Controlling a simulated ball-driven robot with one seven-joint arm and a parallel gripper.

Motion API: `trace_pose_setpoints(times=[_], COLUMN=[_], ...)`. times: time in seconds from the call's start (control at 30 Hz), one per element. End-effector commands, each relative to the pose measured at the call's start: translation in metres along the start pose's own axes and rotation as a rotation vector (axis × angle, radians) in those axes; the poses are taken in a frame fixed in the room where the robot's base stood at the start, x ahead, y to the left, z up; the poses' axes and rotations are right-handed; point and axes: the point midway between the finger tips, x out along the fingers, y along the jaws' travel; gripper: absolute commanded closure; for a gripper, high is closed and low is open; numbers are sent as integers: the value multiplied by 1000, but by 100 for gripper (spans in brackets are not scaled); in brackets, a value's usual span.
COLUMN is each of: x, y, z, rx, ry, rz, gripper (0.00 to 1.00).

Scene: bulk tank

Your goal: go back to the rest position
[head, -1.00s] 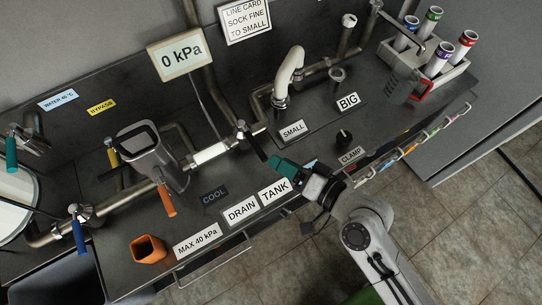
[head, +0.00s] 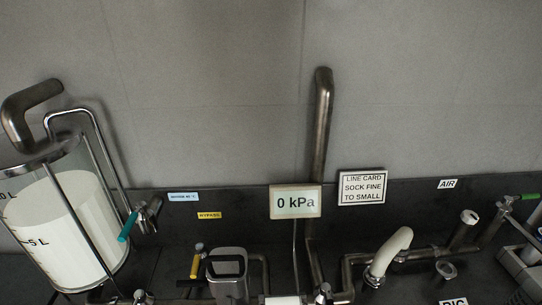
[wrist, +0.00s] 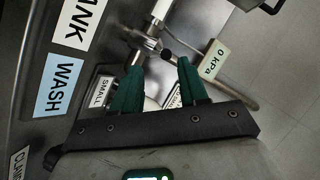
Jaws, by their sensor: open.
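My gripper (wrist: 158,88) shows in the wrist view with two green fingers set apart. It is open, and no object shows between the fingers. Behind the fingers are metal pipework and the small label (wrist: 101,91).
In the head view a glass tank (head: 70,215) of white liquid stands at the left. The 0 kPa display (head: 296,202) and a line card sign (head: 362,187) are on the back panel. Pipes and a cream curved spout (head: 391,250) rise along the bench.

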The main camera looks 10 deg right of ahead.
Motion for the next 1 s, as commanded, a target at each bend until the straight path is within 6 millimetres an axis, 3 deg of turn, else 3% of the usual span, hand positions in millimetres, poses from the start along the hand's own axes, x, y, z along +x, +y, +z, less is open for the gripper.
trace_pose_setpoints(times=[0.13, 0.27, 0.5, 0.73, 1.0], x=[2, -10, -60, -100, -106], y=[20, 50, 100, 116, 118], z=[23, 39, 43, 36, 35], rx=[-169, -330, -519, -558, -559], ry=[-198, -408, -753, -923, -946], rz=[109, 260, 574, 756, 781], gripper=[57, 57, 57, 57, 57])
